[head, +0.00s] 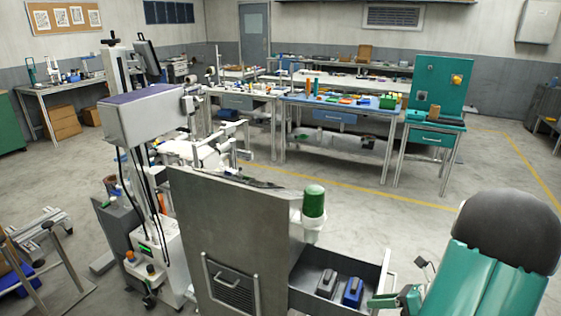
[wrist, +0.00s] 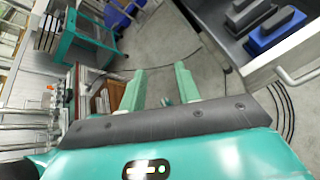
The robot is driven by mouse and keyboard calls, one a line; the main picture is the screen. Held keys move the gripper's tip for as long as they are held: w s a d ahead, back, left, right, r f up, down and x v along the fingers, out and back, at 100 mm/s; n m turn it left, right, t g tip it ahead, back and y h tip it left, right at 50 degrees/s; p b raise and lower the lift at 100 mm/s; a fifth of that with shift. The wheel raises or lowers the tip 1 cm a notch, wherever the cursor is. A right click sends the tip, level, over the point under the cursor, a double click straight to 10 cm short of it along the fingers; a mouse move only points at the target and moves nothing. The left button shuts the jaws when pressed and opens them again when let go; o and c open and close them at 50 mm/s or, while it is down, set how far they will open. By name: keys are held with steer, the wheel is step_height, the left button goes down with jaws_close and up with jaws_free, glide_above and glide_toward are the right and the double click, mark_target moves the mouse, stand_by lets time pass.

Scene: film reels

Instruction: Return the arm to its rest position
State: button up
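My arm fills the lower right of the head view, with teal links and a dark rounded joint. My gripper (head: 396,298) is at the arm's end, low in the picture, close to the right end of an open metal drawer (head: 300,301). In the wrist view my gripper (wrist: 159,80) has its two pale green fingers apart, with only floor and distant furniture seen between them. It holds nothing. The drawer also shows at the upper right of the wrist view, apart from the fingers.
The drawer holds a blue block-like item (head: 353,291) and a dark one (head: 327,284). Its bar handle (head: 386,263) is near my gripper. A metal cabinet (head: 215,225) and a green-capped cylinder (head: 314,201) stand beside it. Open floor (head: 400,215) lies behind, before the workbenches.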

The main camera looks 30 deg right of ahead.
steer(key=w+a+r+n+g+h, duration=0.1)
steer(key=w+a+r+n+g, duration=0.1)
steer(key=a+r+n+g, duration=0.45)
steer(key=w+a+r+n+g+h, duration=0.15)
steer(key=a+r+n, duration=0.25)
steer(key=a+n, duration=0.7)
steer(key=s+a+r+n+t+h, duration=0.2)
steer(key=a+r+n, duration=0.2)
steer(key=a+n, duration=0.2)
steer(key=s+a+r+n+t+h, duration=0.2)
steer(key=a+r+n, duration=0.3)
steer(key=n, duration=0.6)
steer(key=a+h, duration=0.1)
steer(key=a, duration=0.1)
steer(key=shift+s+a, duration=0.2)
steer(key=shift+a, duration=0.1)
steer(key=shift+w+d, duration=0.1)
